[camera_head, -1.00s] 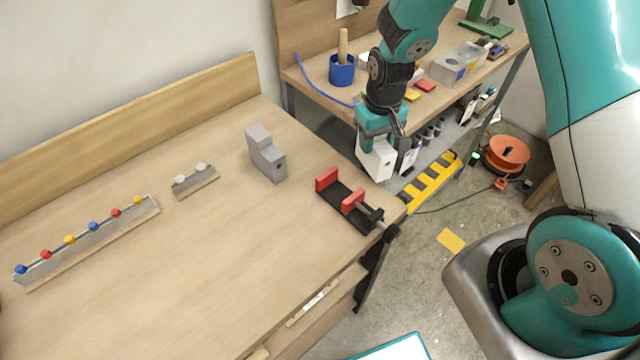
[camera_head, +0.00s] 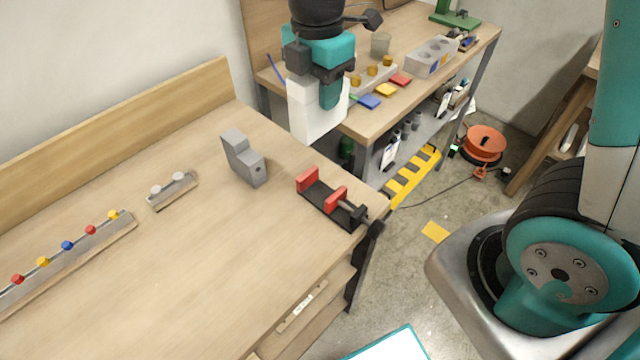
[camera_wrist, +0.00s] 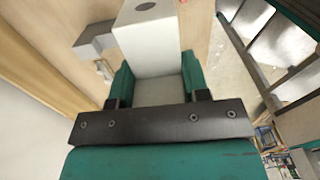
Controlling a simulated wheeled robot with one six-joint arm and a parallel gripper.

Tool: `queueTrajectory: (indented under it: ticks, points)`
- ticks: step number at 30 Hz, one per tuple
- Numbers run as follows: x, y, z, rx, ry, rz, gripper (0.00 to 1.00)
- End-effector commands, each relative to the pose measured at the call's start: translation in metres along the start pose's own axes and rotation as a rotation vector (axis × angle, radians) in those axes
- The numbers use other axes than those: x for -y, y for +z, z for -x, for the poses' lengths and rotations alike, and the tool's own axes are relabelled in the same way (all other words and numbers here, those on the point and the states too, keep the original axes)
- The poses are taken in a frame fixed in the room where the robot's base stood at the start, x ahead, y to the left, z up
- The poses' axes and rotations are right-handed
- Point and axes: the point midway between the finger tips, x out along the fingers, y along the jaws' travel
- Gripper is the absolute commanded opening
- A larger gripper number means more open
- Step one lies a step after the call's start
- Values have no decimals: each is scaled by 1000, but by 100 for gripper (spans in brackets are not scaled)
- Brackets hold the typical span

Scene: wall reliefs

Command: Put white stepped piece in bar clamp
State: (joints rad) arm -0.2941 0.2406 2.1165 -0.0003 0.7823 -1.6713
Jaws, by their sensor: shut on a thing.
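The white stepped piece (camera_head: 315,108) is in my gripper (camera_head: 326,88), above the back right edge of the near bench in the head view. In the wrist view my gripper (camera_wrist: 157,66) has its teal fingers on both sides of the white piece (camera_wrist: 148,42), which shows a dark round hole on its face. The bar clamp (camera_head: 324,203), a black bar with two red jaws and a screw end, lies on the bench at its right edge, below and apart from the piece. A gap shows between its red jaws.
A grey stepped block (camera_head: 243,160) stands left of the clamp. A small rack (camera_head: 172,190) and a long rail with coloured knobs (camera_head: 66,250) lie further left. A second bench (camera_head: 385,110) behind carries several objects. The middle of the near bench is clear.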

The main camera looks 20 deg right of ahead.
Motion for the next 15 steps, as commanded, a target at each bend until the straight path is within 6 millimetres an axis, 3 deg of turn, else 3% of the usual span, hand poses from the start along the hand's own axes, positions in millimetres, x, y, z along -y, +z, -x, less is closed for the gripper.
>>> queueTrajectory:
  ticks: [15]
  points:
    - [2, 0, -134, -1, -8, -1, 13]
